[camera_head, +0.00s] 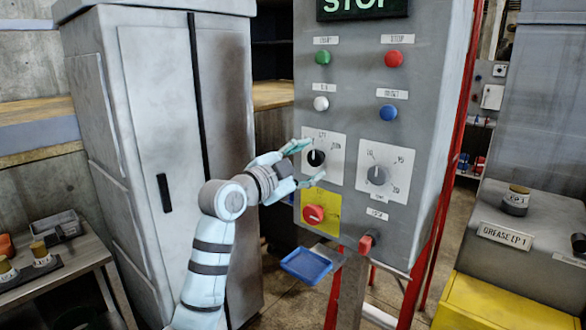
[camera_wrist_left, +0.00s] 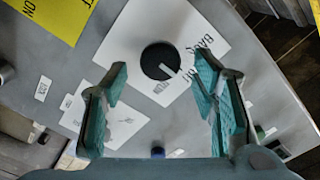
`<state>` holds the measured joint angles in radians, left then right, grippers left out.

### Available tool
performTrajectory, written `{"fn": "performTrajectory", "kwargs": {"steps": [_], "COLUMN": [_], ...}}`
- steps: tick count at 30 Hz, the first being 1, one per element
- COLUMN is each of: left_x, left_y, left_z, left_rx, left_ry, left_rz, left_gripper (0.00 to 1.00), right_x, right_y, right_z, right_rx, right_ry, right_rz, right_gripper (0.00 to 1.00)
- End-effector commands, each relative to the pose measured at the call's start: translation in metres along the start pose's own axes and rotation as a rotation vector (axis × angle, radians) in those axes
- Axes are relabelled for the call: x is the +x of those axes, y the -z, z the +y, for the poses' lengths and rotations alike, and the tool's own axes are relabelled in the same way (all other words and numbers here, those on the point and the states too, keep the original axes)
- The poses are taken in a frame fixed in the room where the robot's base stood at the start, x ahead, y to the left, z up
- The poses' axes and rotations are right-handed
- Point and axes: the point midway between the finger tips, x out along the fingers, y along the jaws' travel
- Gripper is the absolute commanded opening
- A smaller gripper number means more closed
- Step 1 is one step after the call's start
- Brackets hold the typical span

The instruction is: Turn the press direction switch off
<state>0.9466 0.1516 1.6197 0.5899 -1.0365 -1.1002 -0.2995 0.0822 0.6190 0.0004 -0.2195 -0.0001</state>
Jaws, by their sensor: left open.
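The press direction switch appears to be the black round knob (camera_head: 316,158) on a white plate on the grey control panel. My left gripper (camera_head: 305,163) is open in front of it, one finger above and one below in the head view. In the left wrist view the knob (camera_wrist_left: 158,58) lies beyond the fingertips, between the two spread fingers of the gripper (camera_wrist_left: 160,84). I see no contact. A white mark on the knob points to the lower right there, between small labels I cannot read surely. My right gripper is not in view.
Green, red, white and blue buttons are above. A blue tray (camera_head: 306,265) is below the panel.

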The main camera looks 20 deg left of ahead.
Motion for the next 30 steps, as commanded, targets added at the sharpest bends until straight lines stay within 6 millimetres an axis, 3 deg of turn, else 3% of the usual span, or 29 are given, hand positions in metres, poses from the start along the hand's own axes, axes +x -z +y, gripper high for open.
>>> {"fn": "performTrajectory", "kwargs": {"steps": [6, 12, 26, 29, 30], "left_x": [-0.061, -0.094, -0.096, -0.093, -0.086], "left_y": [-0.001, -0.001, 0.000, 0.001, -0.015], "left_z": [0.000, 0.001, 0.001, -0.017, -0.029], "left_rx": [0.006, 0.002, -0.008, -0.125, -0.206], "left_ry": [0.001, -0.001, -0.001, 0.074, 0.124], "left_rz": [-0.003, -0.002, -0.001, 0.027, 0.010], "left_gripper": [0.53, 0.53, 0.53, 0.53, 0.53], "right_x": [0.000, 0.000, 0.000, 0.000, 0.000], "right_y": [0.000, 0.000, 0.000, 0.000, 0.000], "right_z": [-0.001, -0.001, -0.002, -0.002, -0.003], "right_rx": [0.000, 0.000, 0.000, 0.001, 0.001], "right_ry": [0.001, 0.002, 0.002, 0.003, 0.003], "right_rz": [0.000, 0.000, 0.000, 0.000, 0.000], "right_gripper": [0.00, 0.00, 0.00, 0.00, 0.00]}}
